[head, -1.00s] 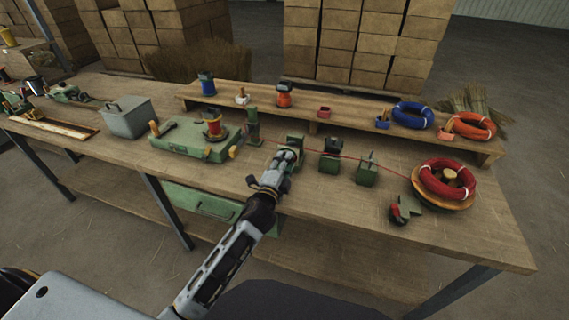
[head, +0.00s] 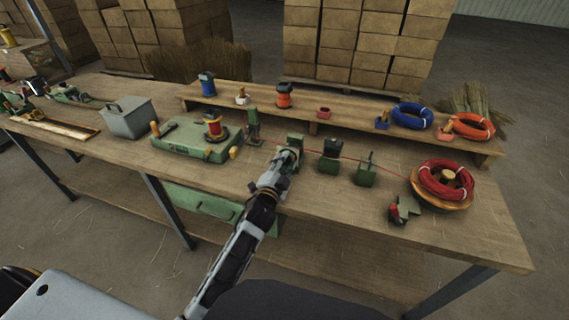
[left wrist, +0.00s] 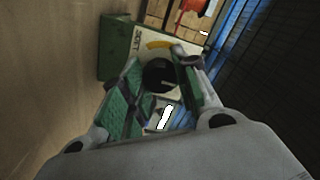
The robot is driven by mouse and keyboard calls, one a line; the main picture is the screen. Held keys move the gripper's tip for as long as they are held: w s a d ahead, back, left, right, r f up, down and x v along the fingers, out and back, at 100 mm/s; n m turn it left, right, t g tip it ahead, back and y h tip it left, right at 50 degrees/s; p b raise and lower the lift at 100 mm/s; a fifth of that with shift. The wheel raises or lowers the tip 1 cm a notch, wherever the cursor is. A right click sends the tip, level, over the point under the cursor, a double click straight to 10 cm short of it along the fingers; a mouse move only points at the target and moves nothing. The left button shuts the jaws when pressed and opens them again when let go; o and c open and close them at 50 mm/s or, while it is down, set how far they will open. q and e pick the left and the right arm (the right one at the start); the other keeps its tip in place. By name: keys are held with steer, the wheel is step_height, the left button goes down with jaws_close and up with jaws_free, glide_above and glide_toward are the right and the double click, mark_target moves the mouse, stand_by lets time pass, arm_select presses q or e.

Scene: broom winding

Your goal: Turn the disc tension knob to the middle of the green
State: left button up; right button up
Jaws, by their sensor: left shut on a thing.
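The disc tension unit is a small green box (head: 296,140) on the bench, with my left gripper (head: 287,160) right at its front. In the left wrist view the box (left wrist: 115,48) has a pale dial face (left wrist: 150,38) with "SOFT" lettering and a yellow arc. The black round knob (left wrist: 159,76) sits between the two green-padded fingers of my left gripper (left wrist: 161,84), which is shut on it. A light mark shows on the knob. The dial's green part and exactly where the knob points cannot be made out. My right gripper is out of view.
A red wire runs from the red coil (head: 445,178) past two green blocks (head: 330,160) toward the green winding machine (head: 185,145). A raised shelf (head: 350,120) with spools and coils stands behind. The bench front is mostly clear.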

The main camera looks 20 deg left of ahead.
arm_select(q)
steer(key=o, duration=1)
steer(key=shift+o, duration=0.2)
steer(key=shift+s, duration=0.15)
steer(key=s, duration=1.1)
steer(key=shift+s+a, duration=0.2)
steer(key=shift+s, duration=0.15)
stand_by(0.4)
